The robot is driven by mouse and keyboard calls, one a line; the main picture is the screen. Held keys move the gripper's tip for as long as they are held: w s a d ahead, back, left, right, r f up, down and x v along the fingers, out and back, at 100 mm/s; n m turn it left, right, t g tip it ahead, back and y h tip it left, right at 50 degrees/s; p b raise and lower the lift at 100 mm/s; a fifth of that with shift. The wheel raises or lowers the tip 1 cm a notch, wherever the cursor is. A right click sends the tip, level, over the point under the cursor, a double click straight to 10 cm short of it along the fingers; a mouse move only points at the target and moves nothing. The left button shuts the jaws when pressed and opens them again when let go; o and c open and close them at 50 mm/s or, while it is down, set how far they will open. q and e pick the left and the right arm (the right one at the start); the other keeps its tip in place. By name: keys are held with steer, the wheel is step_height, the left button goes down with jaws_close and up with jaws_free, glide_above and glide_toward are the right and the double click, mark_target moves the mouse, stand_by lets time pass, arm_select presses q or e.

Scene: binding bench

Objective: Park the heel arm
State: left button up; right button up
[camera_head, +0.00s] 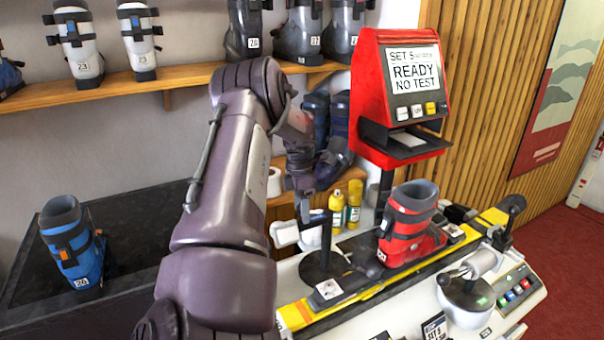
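A red ski boot (409,230) stands upright on a yellow and black ski (300,314) on the white bench (540,291). Beside the boot's left side, a black post rises from a round dark base (322,268); a white padded piece (285,234) is near its top. A silver cylinder on a round white mount (468,300) stands at the right front. I cannot tell for certain which of these is the heel arm. My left gripper (304,208) points down close to the post and white piece; its fingers are too small and dark to read. My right gripper is not in view.
A red test unit (400,85) reads "READY NO TEST". Yellow bottles (354,204) stand behind the post. A blue boot (72,245) stands on the dark counter (135,240) at left. More boots line the shelf (120,92). Coloured buttons (517,290) are at right.

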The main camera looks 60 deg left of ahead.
arm_select(q)
steer(key=shift+r, duration=0.15)
steer(key=r+b, duration=0.1)
steer(key=r, duration=0.2)
steer(key=a+r+b, duration=0.1)
steer(key=r, duration=0.2)
steer(key=shift+w+a+r+b, duration=0.1)
steer(key=shift+a+b, duration=0.05)
steer(key=shift+b, duration=0.15)
steer(key=shift+r, duration=0.5)
steer(key=shift+a, duration=0.1)
steer(key=shift+f, duration=0.1)
